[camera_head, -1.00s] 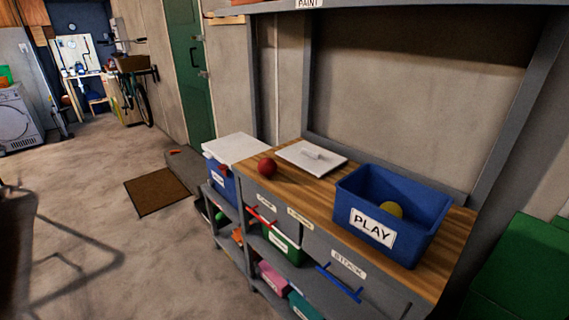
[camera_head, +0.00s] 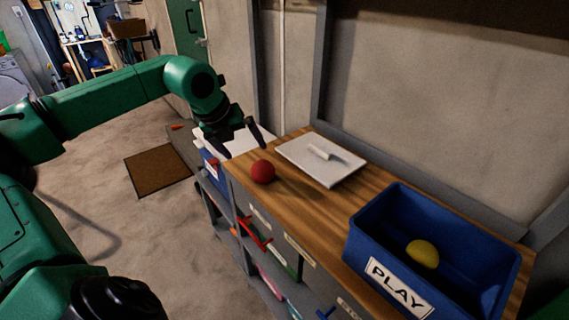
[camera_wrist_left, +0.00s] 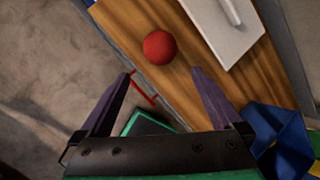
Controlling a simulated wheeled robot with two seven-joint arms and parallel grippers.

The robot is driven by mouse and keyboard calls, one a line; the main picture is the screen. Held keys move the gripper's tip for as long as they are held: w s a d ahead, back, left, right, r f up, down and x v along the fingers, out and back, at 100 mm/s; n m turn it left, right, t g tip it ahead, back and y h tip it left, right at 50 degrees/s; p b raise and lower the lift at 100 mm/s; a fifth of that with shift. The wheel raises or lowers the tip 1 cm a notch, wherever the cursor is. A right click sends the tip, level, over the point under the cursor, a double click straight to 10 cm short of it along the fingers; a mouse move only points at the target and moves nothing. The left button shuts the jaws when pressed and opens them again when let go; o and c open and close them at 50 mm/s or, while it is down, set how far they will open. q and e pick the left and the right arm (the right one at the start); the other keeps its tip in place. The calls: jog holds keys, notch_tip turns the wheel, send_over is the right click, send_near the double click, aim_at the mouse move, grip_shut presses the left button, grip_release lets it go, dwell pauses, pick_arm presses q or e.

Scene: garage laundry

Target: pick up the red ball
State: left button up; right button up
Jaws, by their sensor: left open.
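The red ball (camera_head: 263,171) rests on the wooden top of the workbench (camera_head: 300,203), near its left end. My left gripper (camera_head: 246,150) is open and empty, just behind and above the ball in the head view. In the left wrist view the red ball (camera_wrist_left: 159,47) lies ahead of the open fingers (camera_wrist_left: 162,73), roughly between their lines and apart from them. My right gripper is not in view.
A blue PLAY bin (camera_head: 380,222) holding a yellow ball (camera_head: 422,254) stands at the bench's near right. Drawers and shelves with bins are below. A brown mat (camera_head: 158,172) lies on the floor.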

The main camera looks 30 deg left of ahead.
aim_at(259, 166)
pick_arm(q)
jog(key=p+x, duration=0.3)
jog(key=x, duration=0.4)
jog(key=shift+w+f+p, duration=0.1)
jog(key=shift+f+p, duration=0.05)
jog(key=shift+p, duration=0.15)
jog(key=shift+w+f, duration=0.1)
jog(key=shift+f, duration=0.15)
jog(key=shift+p+x, duration=1)
jog(key=shift+p, duration=0.2)
jog(key=x, duration=0.3)
jog(key=shift+r, duration=0.1)
jog(key=shift+w+a, duration=0.1)
jog(key=c, duration=1.2)
jog(key=shift+c, duration=0.2)
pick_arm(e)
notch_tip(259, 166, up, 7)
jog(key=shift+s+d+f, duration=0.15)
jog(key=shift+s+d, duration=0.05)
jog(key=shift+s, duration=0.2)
pick_arm(q)
jog(key=shift+r, duration=0.1)
